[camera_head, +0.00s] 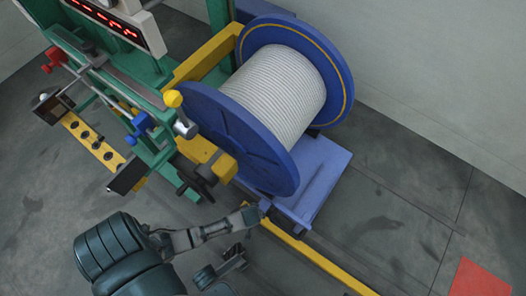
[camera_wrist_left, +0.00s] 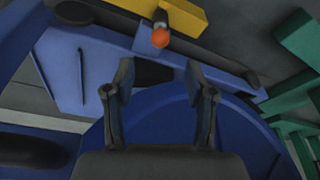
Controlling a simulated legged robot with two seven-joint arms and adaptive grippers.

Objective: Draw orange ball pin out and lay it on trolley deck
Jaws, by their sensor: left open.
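The orange ball (camera_wrist_left: 161,39) of the pin shows in the left wrist view, on a short grey shank beside a yellow bar (camera_wrist_left: 184,14). The ball lies beyond my open fingertips, in line with the gap between them and apart from both. My left gripper (camera_wrist_left: 160,80) is open and empty; in the head view (camera_head: 247,235) it is low in the middle, by the near corner of the trolley. The trolley's blue deck (camera_head: 325,175) shows beside the reel, and in the wrist view (camera_wrist_left: 78,72) at upper left. In the head view I cannot make out the ball.
A blue-flanged reel (camera_head: 285,85) of pale rope stands on the trolley, its flange close to my left gripper. A green machine frame (camera_head: 170,185) with yellow and red knobs stands to the left. A yellow floor rail (camera_head: 320,260) runs lower right; open floor and a red patch (camera_head: 480,280) lie beyond.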

